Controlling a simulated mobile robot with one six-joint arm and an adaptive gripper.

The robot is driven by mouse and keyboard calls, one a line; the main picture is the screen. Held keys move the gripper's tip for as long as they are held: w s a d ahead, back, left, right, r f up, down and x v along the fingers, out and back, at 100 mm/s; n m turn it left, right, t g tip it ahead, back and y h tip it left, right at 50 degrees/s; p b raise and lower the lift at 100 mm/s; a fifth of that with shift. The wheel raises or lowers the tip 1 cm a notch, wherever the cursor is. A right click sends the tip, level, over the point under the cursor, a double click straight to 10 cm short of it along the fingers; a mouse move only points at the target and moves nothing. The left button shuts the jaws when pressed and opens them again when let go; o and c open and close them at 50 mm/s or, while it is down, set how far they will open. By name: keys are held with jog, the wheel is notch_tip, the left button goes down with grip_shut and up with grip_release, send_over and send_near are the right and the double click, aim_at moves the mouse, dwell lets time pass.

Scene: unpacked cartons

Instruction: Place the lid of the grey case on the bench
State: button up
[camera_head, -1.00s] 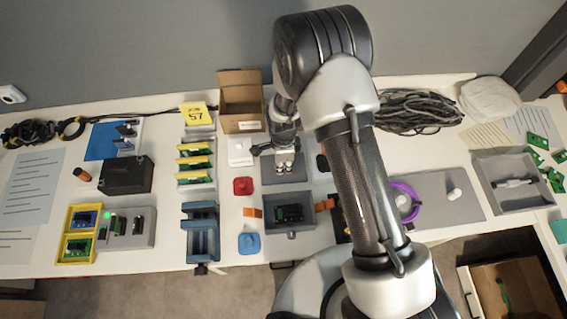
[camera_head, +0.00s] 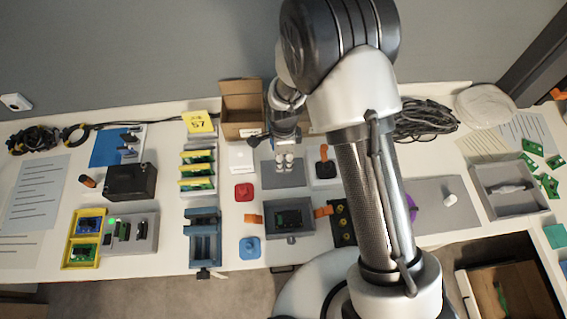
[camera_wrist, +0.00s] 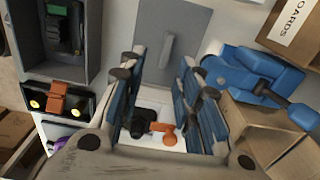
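The grey case (camera_head: 266,233) stands open near the bench's front edge, with a green board inside and orange latches at its sides. It also shows at the upper left of the wrist view (camera_wrist: 29,48). Its lid (camera_head: 272,178), a flat grey plate, lies on the bench behind the case. In the wrist view the lid (camera_wrist: 198,22) shows a raised grey handle in its middle. My gripper (camera_head: 284,163) is above the lid. In the wrist view my gripper's fingers (camera_wrist: 160,78) are apart with nothing held; the handle shows beyond the gap between them.
A white tray (camera_head: 322,182) with a black and orange part is right of the lid. An open cardboard box (camera_head: 243,131) stands behind. A red piece (camera_head: 244,192) and a blue piece (camera_head: 250,247) lie left of the case.

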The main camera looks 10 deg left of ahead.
notch_tip(320, 180, up, 4)
jog(key=shift+f+p, duration=0.2)
jog(key=shift+p, duration=0.1)
jog(key=s+d+r+n+t, duration=0.1)
jog(key=d+r+n, duration=0.3)
jog(key=r, duration=0.6)
jog(key=s+d+r+n+t, duration=0.1)
jog(key=d+r+n, duration=0.1)
jog(key=d+r, duration=0.65)
jog(key=s+d+r+n+t, duration=0.1)
jog(key=s+d+r+n, duration=0.3)
jog(key=s+r, duration=0.2)
jog(key=s+d+r+n+t, duration=0.1)
jog(key=s+d+r+n, duration=0.3)
jog(key=s+r, duration=0.3)
jog(key=s+n, duration=0.1)
jog(key=s, duration=0.3)
jog(key=shift+s+d+t, duration=0.2)
jog(key=shift+t, duration=0.1)
